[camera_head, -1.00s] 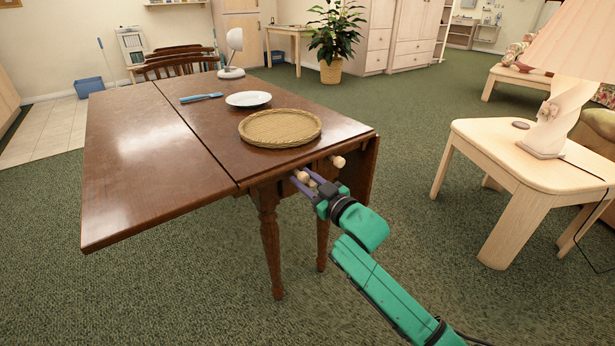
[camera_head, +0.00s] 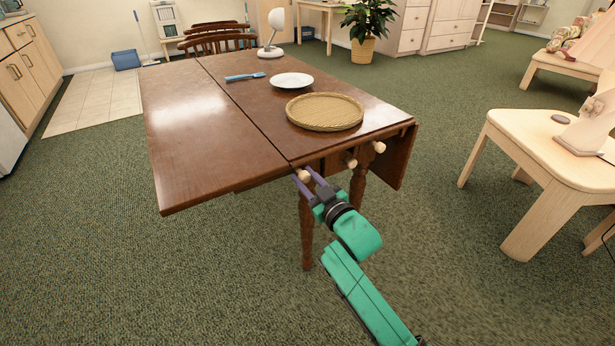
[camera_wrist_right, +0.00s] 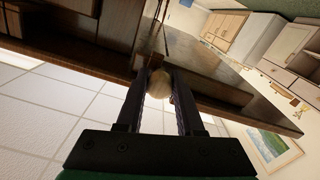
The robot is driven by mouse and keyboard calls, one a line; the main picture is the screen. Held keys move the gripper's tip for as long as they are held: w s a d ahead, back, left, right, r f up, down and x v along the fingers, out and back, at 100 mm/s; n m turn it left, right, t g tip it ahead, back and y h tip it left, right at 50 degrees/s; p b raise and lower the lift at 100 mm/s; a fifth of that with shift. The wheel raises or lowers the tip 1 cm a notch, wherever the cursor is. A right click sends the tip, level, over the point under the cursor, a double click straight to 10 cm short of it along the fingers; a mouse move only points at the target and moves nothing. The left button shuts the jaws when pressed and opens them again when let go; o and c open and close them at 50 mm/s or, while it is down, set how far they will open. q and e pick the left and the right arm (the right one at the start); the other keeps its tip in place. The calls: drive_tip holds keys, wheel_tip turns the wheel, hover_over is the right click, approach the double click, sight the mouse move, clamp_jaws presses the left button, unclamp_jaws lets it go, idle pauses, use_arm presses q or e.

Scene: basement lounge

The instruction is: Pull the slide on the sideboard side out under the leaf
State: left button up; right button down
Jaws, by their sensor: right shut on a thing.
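The brown drop-leaf table (camera_head: 235,135) stands with its left leaf (camera_head: 190,130) up and level. Three pale round knobs show along its near end, under the top. My right gripper (camera_head: 306,180) is shut on the left knob (camera_head: 302,175), just below the seam between leaf and top. That knob also shows between the fingertips in the right wrist view (camera_wrist_right: 159,84). The middle knob (camera_head: 350,160) and right knob (camera_head: 379,147) are free. The slide itself is mostly hidden under the top. My left gripper is not in view.
A round woven tray (camera_head: 325,112), white plate (camera_head: 291,80), blue-handled utensil (camera_head: 244,76) and white lamp (camera_head: 270,48) are on the table. The right leaf (camera_head: 397,160) hangs down. A pale side table (camera_head: 550,140) stands right. Carpet between is clear.

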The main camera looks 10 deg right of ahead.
drive_tip(key=shift+s+a+f, duration=0.1)
drive_tip(key=shift+a+f, duration=0.05)
drive_tip(key=shift+a, duration=0.05)
drive_tip(key=c, duration=0.8)
unclamp_jaws()
drive_tip(key=shift+c, duration=0.2)
drive_tip(key=o, duration=0.3)
drive_tip(key=shift+a, duration=0.15)
drive_tip(key=shift+s+d, duration=0.35)
drive_tip(key=shift+s, duration=0.1)
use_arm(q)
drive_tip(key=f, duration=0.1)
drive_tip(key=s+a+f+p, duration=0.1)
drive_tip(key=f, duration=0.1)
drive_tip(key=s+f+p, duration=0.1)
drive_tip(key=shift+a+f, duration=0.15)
use_arm(e)
drive_tip(key=v, duration=1.3)
drive_tip(key=shift+s, duration=0.3)
drive_tip(key=shift+d, duration=0.15)
